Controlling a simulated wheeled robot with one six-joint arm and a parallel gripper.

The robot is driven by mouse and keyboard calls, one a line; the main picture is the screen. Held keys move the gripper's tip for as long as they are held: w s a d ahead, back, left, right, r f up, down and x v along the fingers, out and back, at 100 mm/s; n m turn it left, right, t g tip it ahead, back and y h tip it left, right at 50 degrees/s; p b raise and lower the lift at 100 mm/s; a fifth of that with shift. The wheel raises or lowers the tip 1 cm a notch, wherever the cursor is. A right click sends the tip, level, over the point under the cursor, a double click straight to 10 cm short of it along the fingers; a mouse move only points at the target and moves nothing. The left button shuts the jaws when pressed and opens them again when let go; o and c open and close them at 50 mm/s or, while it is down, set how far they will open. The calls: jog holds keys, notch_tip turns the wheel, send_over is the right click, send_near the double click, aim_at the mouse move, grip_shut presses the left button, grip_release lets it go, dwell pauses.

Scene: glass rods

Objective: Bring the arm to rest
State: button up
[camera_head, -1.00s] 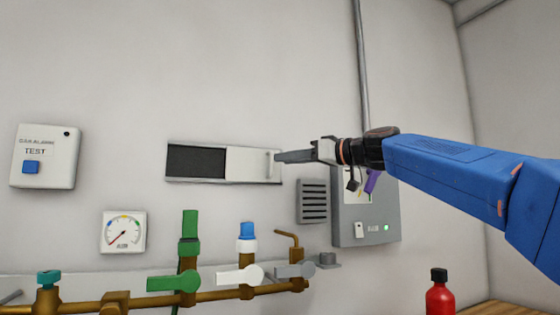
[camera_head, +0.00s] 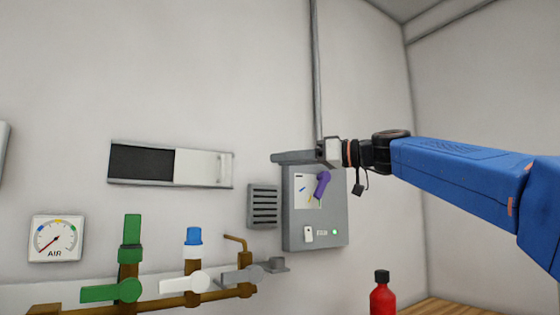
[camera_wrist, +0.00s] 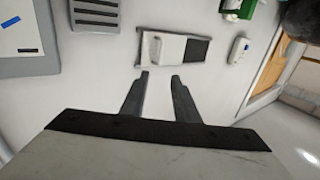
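My gripper (camera_head: 292,157) is stretched out to the left on my blue arm, in front of the wall. In the wrist view its two dark fingers (camera_wrist: 158,92) stand apart with nothing between them. The sliding panel (camera_head: 200,167) on the wall lies to the left of the fingertips, with a dark opening (camera_head: 141,162) showing at its left. In the wrist view the panel (camera_wrist: 165,49) lies just beyond the fingertips, with a visible gap to them.
A grey control box (camera_head: 300,236) with a purple handle (camera_head: 322,185) is on the wall below my gripper. A vent (camera_head: 263,206), a gauge (camera_head: 56,239) and a brass pipe with valves (camera_head: 195,299) are lower left. A red bottle (camera_head: 383,299) stands lower right.

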jog(key=shift+f, duration=0.1)
dwell(0.4)
jog(key=s+d+f+m+g+h, duration=0.1)
jog(key=s+d+f+m+h, duration=0.3)
jog(key=f, duration=1.6)
jog(key=s+d+f+m+g+h, duration=0.1)
jog(key=s+d+f+m+h, duration=0.3)
jog(key=s+d+f, duration=0.9)
jog(key=s+d+f+m+h, duration=0.5)
jog(key=s+f, duration=0.9)
jog(key=f, duration=1.5)
jog(key=d+h, duration=0.3)
jog(key=shift+s+d+f+g, duration=0.2)
jog(key=shift+s+g, duration=0.1)
jog(key=shift+g, duration=0.1)
